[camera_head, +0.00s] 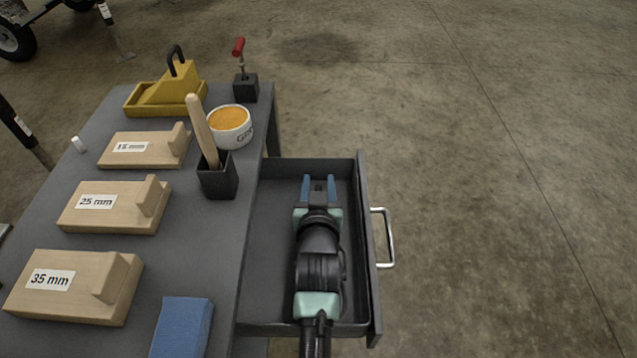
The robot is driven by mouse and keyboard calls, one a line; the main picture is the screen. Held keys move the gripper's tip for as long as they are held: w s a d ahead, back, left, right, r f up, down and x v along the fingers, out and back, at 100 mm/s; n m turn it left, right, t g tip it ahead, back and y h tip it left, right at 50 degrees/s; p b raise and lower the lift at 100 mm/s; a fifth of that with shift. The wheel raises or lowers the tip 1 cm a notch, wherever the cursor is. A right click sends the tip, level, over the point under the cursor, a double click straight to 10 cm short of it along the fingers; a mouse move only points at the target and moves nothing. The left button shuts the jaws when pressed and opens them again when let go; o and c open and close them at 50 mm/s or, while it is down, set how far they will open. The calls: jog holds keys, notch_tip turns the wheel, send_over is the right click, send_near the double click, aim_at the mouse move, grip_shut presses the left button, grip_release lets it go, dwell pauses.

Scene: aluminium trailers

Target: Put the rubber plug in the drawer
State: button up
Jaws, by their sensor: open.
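The drawer (275,250) is pulled out from the right side of the grey workbench, with its silver handle (385,238) on the outer front. My gripper (318,180) is over the drawer's far part, its two blue fingers apart and pointing away from me. A small dark shape (318,186) shows between the fingers; I cannot tell whether it is the rubber plug or part of my gripper. My arm hides much of the drawer floor. I cannot clearly identify the rubber plug anywhere.
The workbench (190,245) holds wooden blocks marked 35 mm (75,287) and 25 mm (115,205), a blue block (182,325), a black holder (218,178) with a wooden handle, a white tub (230,127) and a small white cylinder (78,144). Floor right of the drawer is clear.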

jog(key=p+v, duration=0.3)
jog(key=v, duration=0.4)
jog(key=shift+s+r, duration=0.2)
notch_tip(320, 180, up, 32)
jog(key=w+t, duration=0.2)
jog(key=t, duration=0.5)
jog(key=s+r+t, duration=0.3)
jog(key=s+r, duration=0.4)
jog(key=r, duration=0.5)
jog(key=s+r+t, duration=0.2)
jog(key=s+r, duration=0.6)
jog(key=r, duration=0.4)
jog(key=shift+d+t, duration=0.15)
jog(key=shift+t, duration=0.25)
jog(key=shift+r, duration=0.1)
notch_tip(320, 180, up, 37)
jog(key=p, duration=3.7)
